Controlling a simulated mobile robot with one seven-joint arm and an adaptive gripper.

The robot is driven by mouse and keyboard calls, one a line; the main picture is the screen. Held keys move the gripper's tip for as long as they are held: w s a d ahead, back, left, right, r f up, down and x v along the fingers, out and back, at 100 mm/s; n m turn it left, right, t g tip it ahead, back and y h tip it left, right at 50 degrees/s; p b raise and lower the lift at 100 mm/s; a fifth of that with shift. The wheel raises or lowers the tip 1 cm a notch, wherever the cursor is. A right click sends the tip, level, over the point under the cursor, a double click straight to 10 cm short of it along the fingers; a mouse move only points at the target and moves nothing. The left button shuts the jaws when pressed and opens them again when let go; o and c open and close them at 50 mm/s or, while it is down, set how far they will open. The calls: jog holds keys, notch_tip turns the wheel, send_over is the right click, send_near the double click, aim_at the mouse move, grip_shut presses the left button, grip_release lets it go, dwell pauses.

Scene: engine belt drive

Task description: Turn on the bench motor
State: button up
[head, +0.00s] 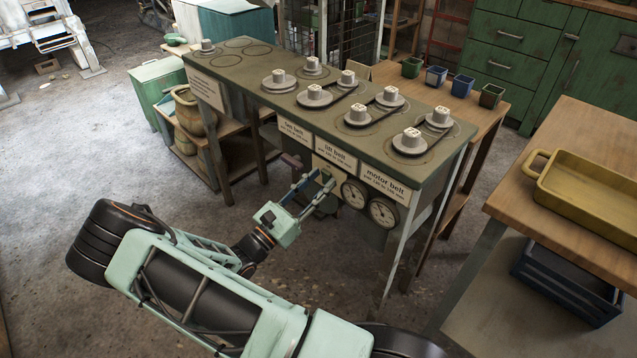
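The green belt-drive bench (225,75) stands in the middle of the head view. Its top carries several grey pulleys with hubs, some joined by belts. Its front edge bears paper labels, among them one reading "motor belt" (385,184). Below them are a pale panel (328,168) and two round dials (355,194), (383,212). A dark reddish handle-like part (293,162) shows left of the panel. My gripper (325,180) is open, with its two fingers apart in front of the panel. The fingers cover part of the panel, and I cannot make out a motor switch or contact.
A wooden side table (485,104) with several small pots stands behind the bench. A workbench with a yellow tray (588,190) and a dark blue crate (568,283) is at right. The floor at left is clear.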

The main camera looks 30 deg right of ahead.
jog(key=shift+o, duration=0.3)
jog(key=shift+a, duration=0.1)
jog(key=v, duration=1.1)
jog(key=shift+s+a, duration=0.2)
jog(key=shift+a, duration=0.2)
